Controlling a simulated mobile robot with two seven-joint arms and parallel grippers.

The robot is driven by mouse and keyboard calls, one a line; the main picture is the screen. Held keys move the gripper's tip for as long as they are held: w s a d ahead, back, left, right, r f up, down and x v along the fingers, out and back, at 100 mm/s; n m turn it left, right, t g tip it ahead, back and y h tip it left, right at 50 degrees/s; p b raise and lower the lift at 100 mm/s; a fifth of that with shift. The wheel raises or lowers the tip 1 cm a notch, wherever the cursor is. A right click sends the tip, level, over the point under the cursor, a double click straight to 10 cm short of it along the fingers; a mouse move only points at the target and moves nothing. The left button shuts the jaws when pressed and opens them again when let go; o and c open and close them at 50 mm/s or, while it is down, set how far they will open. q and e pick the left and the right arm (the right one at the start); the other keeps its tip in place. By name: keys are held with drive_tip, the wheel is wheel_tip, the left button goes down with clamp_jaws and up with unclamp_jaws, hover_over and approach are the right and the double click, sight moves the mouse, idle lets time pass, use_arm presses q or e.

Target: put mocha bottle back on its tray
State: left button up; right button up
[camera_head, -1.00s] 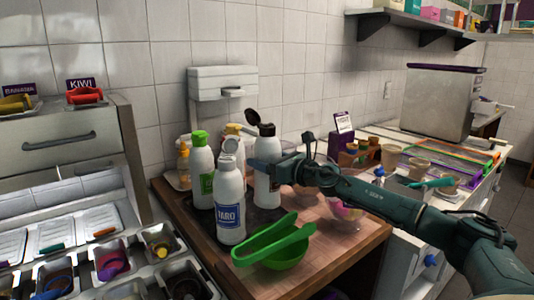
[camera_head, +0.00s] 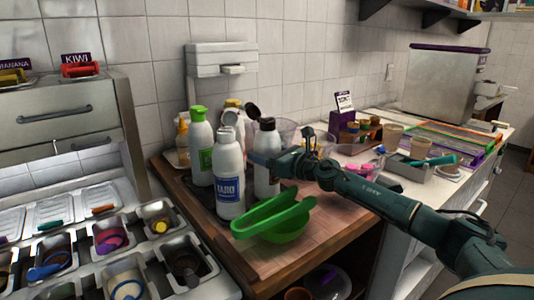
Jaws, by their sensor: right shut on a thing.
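A white bottle with a dark flip cap (camera_head: 266,172), its lid open, stands upright at the back of the wooden counter. My right gripper (camera_head: 270,163) is shut on this bottle from the right side. A dark tray (camera_head: 207,200) lies under the bottle group, mostly hidden by them. Whether the held bottle's base touches the tray is unclear. My left gripper is not in view.
A blue-labelled white bottle (camera_head: 230,180) and a green-capped bottle (camera_head: 200,150) stand close on the left. A purple box (camera_head: 342,124) and cups (camera_head: 392,136) stand to the right.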

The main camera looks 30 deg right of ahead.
drive_tip(key=o, duration=1.3)
drive_tip(key=shift+r, duration=0.15)
drive_tip(key=shift+s+d, duration=0.1)
drive_tip(key=shift+s, duration=0.25)
use_arm(q)
drive_tip(key=b, duration=0.2)
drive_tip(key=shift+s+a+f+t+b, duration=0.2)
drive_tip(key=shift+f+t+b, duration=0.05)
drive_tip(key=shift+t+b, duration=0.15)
use_arm(e)
drive_tip(key=v, duration=0.7)
drive_tip(key=shift+r, duration=0.1)
